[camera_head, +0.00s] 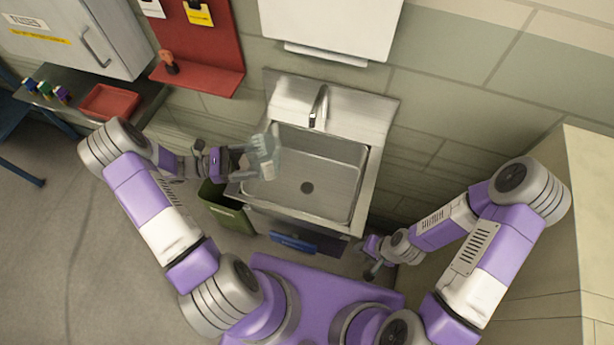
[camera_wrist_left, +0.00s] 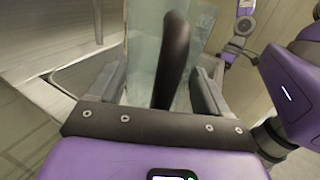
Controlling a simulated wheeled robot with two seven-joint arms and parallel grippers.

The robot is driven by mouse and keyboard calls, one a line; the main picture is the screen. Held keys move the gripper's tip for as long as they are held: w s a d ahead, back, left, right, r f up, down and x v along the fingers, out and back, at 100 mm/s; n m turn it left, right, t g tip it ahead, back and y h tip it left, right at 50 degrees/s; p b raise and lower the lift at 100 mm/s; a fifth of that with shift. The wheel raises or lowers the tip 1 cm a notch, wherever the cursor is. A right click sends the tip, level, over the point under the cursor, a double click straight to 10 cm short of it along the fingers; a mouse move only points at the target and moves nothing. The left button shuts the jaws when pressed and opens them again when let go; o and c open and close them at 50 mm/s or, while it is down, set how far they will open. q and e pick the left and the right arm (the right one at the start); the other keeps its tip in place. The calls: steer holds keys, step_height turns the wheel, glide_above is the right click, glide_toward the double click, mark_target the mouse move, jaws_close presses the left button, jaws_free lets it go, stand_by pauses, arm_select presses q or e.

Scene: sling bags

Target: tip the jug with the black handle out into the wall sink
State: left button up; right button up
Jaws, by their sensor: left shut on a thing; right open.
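The clear jug (camera_head: 264,152) is over the left side of the steel wall sink (camera_head: 318,150) in the head view. Its black handle (camera_wrist_left: 174,58) stands between the fingers of my left gripper (camera_wrist_left: 165,88), which is shut on it. The jug's see-through body (camera_wrist_left: 143,55) is behind the handle in the left wrist view. It looks tilted in the head view, and I cannot tell whether liquid is in it or leaving it. My right gripper (camera_head: 370,258) is open and empty, low and to the right of the sink's front edge.
The tap (camera_head: 319,106) rises at the back of the sink, with a white dispenser (camera_head: 330,28) above. A green bin (camera_head: 226,208) stands below the sink's left side. A red tray (camera_head: 109,102) sits on the left counter, and a pale cabinet (camera_head: 585,180) stands at the right.

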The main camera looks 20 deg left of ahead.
stand_by(0.3)
step_height(320, 180, up, 2)
steer(key=shift+r+p, duration=0.15)
steer(key=shift+p, duration=1.05)
